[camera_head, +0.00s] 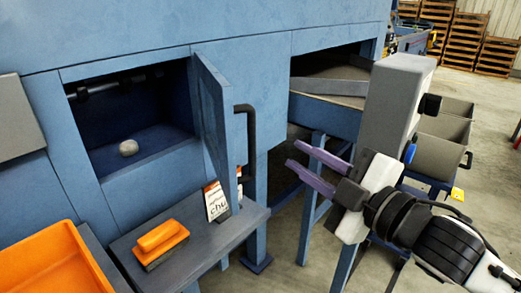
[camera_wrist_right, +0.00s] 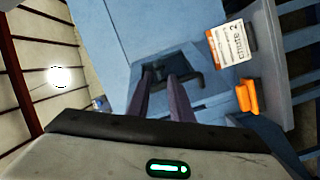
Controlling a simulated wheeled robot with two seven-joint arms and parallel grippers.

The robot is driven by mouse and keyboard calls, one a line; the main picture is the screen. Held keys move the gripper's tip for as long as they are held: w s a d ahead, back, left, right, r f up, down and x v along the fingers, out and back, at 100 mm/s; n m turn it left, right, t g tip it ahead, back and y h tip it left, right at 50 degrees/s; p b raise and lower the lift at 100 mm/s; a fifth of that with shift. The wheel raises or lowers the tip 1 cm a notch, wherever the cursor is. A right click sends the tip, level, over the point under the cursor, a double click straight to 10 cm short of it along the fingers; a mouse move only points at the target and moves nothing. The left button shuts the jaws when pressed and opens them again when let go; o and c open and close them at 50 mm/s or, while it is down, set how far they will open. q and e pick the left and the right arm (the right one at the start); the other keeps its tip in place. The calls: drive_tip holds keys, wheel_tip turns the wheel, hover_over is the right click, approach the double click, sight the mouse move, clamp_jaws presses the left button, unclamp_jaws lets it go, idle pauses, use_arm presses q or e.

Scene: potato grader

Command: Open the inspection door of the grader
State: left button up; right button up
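The blue grader (camera_head: 120,32) fills the left and middle of the head view. Its inspection door (camera_head: 212,115) stands swung out at the right side of a dark opening (camera_head: 130,105). A black bar handle (camera_head: 250,130) shows just past the door's edge, on its far side. My right gripper (camera_head: 294,155), with purple fingers, is open and empty, to the right of the handle and apart from it. In the right wrist view its fingers (camera_wrist_right: 161,75) point toward the dark handle (camera_wrist_right: 190,78) with a gap between them. My left gripper is not in view.
A pale potato (camera_head: 128,147) lies inside the opening. A grey shelf (camera_head: 205,245) below holds an orange-handled brush (camera_head: 160,240) and a printed card (camera_head: 216,202). An orange tray (camera_head: 45,268) is at lower left. Grey bins (camera_head: 440,145) and stacked crates (camera_head: 462,40) stand at right.

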drive_tip(key=w+m+b, duration=0.2)
drive_tip(key=m+b, duration=0.1)
drive_tip(key=m, duration=0.2)
drive_tip(key=m+g+y+b, duration=0.3)
drive_tip(key=g+y, duration=0.1)
approach(255, 124)
drive_tip(key=a, duration=0.1)
drive_tip(key=x, duration=1)
drive_tip(key=shift+w+d+p, duration=0.2)
drive_tip(key=shift+w+p, duration=0.05)
drive_tip(key=shift+p, duration=0.05)
clamp_jaws()
